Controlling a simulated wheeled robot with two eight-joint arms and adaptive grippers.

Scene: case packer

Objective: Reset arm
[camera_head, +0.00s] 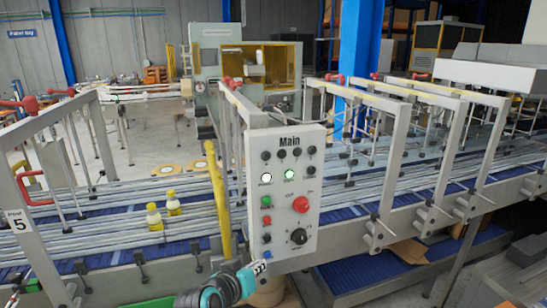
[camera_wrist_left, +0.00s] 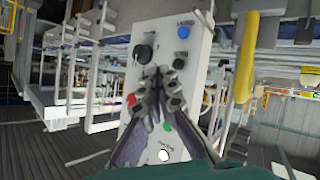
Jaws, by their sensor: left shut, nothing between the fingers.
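My left gripper (camera_head: 258,268) is at the lower left corner of a grey control panel labelled "Main" (camera_head: 283,160). In the left wrist view the left gripper (camera_wrist_left: 160,78) has its fingers together with nothing between them, in front of the panel (camera_wrist_left: 152,25), which appears upside down. The panel carries a blue button (camera_head: 267,254), a black knob (camera_head: 299,236) and a red mushroom button (camera_head: 300,204). A white lamp (camera_head: 267,177) and a green lamp (camera_head: 289,174) are lit. Whether the fingertips touch the panel cannot be told. My right gripper is out of view.
A yellow post (camera_head: 218,205) stands just left of the panel. Metal guard frames (camera_head: 405,160) stand to the right. A cardboard box (camera_head: 270,293) is below the panel.

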